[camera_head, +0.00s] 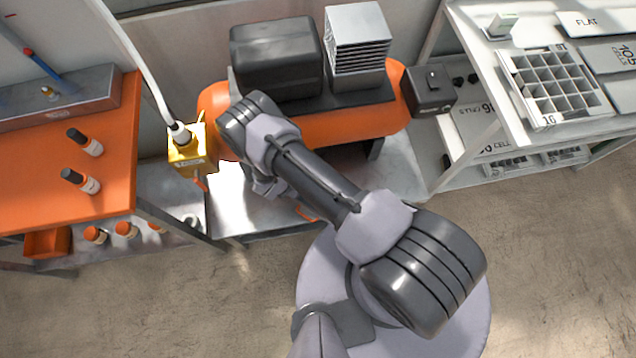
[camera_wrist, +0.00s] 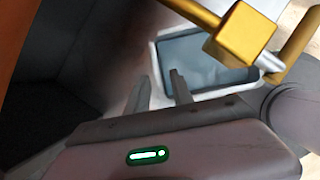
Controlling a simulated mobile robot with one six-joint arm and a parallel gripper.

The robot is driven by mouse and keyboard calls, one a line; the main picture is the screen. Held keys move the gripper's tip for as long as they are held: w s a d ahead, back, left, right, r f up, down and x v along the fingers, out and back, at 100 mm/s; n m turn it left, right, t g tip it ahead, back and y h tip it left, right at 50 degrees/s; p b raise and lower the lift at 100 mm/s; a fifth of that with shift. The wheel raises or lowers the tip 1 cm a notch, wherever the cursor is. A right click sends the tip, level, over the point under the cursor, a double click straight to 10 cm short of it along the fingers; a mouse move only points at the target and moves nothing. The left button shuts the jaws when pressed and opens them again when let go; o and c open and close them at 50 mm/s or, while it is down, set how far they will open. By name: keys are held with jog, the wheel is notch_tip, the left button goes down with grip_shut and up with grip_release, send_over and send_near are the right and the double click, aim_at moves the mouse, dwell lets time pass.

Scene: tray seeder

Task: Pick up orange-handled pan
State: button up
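No pan with an orange handle shows clearly in either view. In the wrist view a shallow rectangular piece with a pale rim and grey inside (camera_wrist: 158,38) lies beyond my fingers; I cannot tell whether it is the pan. In the head view a small orange edge (camera_head: 308,215) shows beside my arm above the metal shelf; what it belongs to is hidden. My gripper (camera_wrist: 158,76) has its two grey fingers apart with nothing seen between them. In the head view my arm mostly hides the gripper.
A yellow box with a hose (camera_head: 187,155) hangs left of my arm. An orange bench (camera_head: 40,190) with bottles stands left. A white rack with a cell tray (camera_head: 545,122) stands right. The front floor is clear.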

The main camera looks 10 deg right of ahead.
jog(key=b+x, duration=0.1)
jog(key=x, duration=0.3)
jog(key=shift+s+a+b, duration=0.15)
jog(key=shift+b, duration=0.2)
jog(key=shift+r, duration=0.1)
grip_shut()
dwell(0.8)
